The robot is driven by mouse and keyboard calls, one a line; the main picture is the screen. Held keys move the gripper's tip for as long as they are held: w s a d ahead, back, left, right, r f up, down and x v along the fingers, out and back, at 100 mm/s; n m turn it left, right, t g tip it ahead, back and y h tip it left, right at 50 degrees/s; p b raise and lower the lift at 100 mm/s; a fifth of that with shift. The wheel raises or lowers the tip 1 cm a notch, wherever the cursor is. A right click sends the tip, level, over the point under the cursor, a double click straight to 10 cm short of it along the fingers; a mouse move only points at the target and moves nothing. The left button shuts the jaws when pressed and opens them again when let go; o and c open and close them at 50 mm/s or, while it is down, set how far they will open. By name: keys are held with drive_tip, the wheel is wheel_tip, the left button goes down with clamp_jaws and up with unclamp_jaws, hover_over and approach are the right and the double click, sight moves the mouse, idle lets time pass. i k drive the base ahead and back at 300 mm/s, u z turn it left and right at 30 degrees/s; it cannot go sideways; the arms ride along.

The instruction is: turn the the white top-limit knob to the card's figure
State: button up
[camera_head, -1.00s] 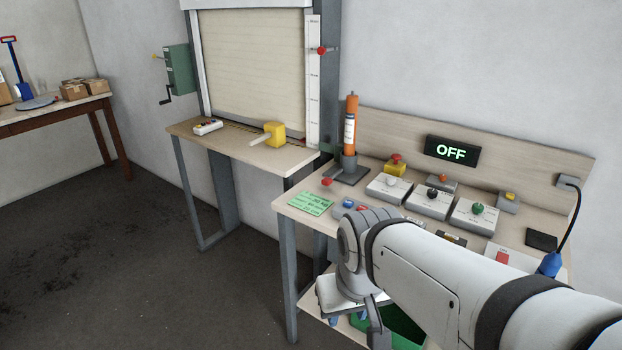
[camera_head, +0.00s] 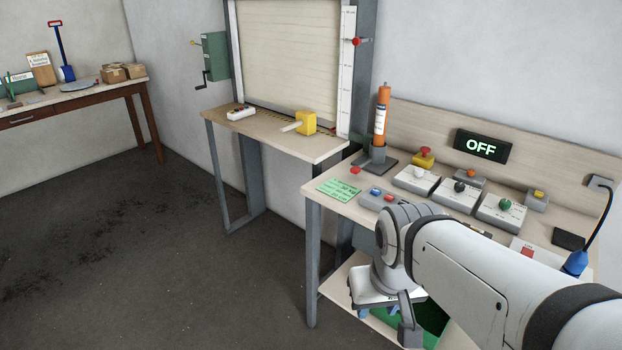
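The white knob (camera_head: 419,172) sits on a pale control box at the left of a row of boxes on the right-hand bench. The green card (camera_head: 338,190) lies near the bench's left front corner; its writing is too small to read. My arm reaches in from the lower right, in front of the bench. My gripper (camera_head: 408,325) hangs low under the wrist, apart from the knob. Its fingers are mostly hidden, and I cannot tell whether they are open or shut.
Boxes with a black knob (camera_head: 460,187) and a green knob (camera_head: 505,205) stand right of the white knob. An orange cylinder (camera_head: 382,115) stands upright behind the card. A lit display (camera_head: 482,147) reads OFF. The floor at left is clear.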

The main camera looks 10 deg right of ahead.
sight(419, 172)
drive_tip(key=k, duration=0.75)
drive_tip(key=i, duration=1.8)
drive_tip(key=z, duration=0.45)
